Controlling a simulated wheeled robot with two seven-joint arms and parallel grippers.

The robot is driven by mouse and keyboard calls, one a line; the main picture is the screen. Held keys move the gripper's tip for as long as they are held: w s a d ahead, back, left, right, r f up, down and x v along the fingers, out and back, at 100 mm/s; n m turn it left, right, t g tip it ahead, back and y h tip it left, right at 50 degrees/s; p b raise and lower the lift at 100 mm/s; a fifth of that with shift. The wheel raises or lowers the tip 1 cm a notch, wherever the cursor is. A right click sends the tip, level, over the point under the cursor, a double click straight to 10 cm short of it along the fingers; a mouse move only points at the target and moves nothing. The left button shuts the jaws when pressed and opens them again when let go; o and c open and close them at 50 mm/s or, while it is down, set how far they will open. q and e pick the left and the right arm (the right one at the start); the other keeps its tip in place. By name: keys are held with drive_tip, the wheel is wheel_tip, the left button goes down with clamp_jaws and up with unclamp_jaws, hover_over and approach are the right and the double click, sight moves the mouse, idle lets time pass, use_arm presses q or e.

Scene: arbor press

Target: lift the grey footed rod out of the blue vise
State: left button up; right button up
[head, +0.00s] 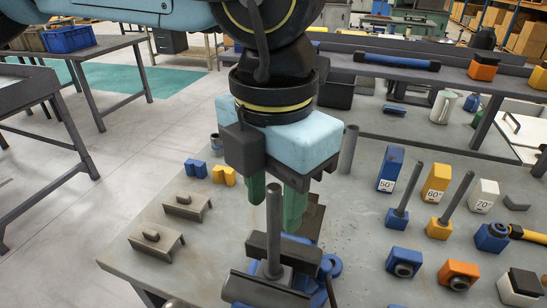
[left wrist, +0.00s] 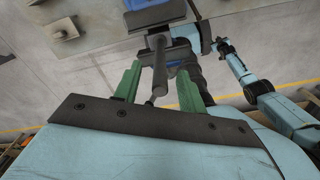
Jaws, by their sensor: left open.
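The grey footed rod (head: 274,228) stands upright in the dark jaws of the blue vise (head: 330,266) at the front of the bench. My left gripper (head: 276,205) is open, with its green fingers pointing down behind the rod's upper end in the head view. In the left wrist view the rod (left wrist: 158,66) lies between the two spread green fingers (left wrist: 160,88), with a gap on each side. The vise (left wrist: 186,36) shows beyond them. My right arm appears at the right of the left wrist view; its far end is too small to read.
Another grey rod (head: 348,150) stands behind the vise. Numbered blocks, including a blue one (head: 391,168), and more angled rods (head: 459,198) stand to the right. Two grey footed plates (head: 157,241) lie to the left. The bench's left front edge is close to the vise.

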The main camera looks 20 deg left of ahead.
use_arm(q)
drive_tip(key=shift+f, duration=0.65)
clamp_jaws()
